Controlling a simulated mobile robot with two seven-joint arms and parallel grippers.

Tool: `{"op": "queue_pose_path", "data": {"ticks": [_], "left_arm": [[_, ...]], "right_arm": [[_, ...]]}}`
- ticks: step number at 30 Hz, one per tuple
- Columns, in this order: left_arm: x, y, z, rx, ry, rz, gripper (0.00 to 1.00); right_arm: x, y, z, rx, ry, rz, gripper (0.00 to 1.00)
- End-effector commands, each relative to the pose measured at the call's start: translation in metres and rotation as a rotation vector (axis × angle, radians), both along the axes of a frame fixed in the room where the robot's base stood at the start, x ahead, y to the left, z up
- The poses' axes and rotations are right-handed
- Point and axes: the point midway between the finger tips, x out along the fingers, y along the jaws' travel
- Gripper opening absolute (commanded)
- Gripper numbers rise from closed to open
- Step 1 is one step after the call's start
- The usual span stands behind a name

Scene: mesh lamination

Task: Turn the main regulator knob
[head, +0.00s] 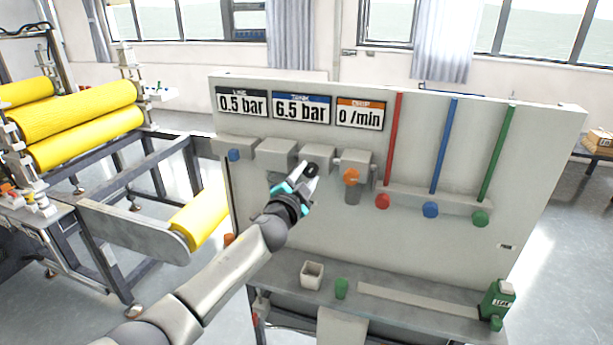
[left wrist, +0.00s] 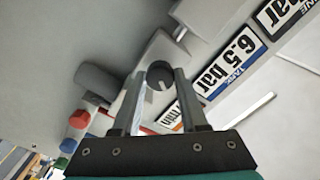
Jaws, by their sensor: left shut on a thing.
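The regulator knob (head: 312,168) is a small black round knob on the front of a grey block on the upright panel (head: 530,150). My left gripper (head: 305,174) reaches it from the front and is shut on it. In the left wrist view the dark round knob (left wrist: 160,73), with a pale mark on its face, sits between the two fingertips. Above it the line display (head: 242,103) reads 0.5 bar, the tank display (head: 302,108) 6.5 bar and the drip display (head: 360,113) 0 /min. My right gripper is not in view.
An orange knob (head: 351,177) sits close to the right of my gripper, and a blue knob (head: 234,155) to the left. Red, blue and green tubes run up the panel's right. A shelf (head: 420,302) below holds a small white box (head: 312,274) and a green cup (head: 342,288).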

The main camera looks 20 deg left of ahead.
Motion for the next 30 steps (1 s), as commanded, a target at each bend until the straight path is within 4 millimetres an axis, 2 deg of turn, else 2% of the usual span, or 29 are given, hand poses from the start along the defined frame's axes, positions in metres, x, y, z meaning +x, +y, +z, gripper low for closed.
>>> {"op": "queue_pose_path", "data": {"ticks": [30], "left_arm": [[0.0, 0.0, 0.002, 0.97, -0.032, -0.001, 0.0]], "right_arm": [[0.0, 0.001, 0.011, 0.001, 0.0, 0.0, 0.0]]}}
